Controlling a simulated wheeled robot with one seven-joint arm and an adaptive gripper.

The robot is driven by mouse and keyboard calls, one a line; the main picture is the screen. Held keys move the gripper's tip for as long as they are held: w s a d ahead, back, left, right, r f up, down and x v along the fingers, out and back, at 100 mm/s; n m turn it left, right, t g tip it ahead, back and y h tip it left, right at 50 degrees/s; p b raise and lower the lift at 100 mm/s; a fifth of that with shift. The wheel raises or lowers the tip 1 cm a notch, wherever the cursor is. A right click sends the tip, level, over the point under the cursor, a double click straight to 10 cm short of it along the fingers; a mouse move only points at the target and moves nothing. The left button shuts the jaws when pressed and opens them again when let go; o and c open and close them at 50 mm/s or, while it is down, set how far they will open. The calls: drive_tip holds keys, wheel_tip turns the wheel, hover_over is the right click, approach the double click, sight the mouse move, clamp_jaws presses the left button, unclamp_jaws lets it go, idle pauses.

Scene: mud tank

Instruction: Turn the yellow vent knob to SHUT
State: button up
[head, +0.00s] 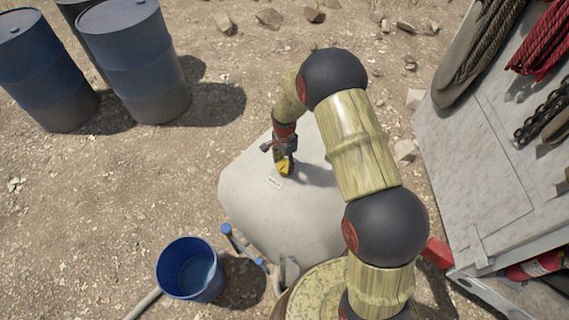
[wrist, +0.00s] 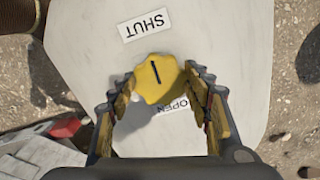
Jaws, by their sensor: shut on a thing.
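The yellow vent knob (wrist: 156,88) is a scalloped disc on top of the pale tank (wrist: 230,45). A short black line on it slants slightly, its upper end toward the SHUT label (wrist: 145,25).
A blue bucket (head: 190,270) with water stands left of the tank, near pipes with blue caps (head: 245,248). Blue barrels (head: 135,60) stand at the upper left. A pale panel (head: 480,150) with ropes and a chain is at the right. Stones lie on the ground behind.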

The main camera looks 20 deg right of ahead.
sight(284, 165)
drive_tip(key=o, duration=1.2)
drive_tip(key=shift+c, duration=0.2)
wheel_tip(284, 165, up, 12)
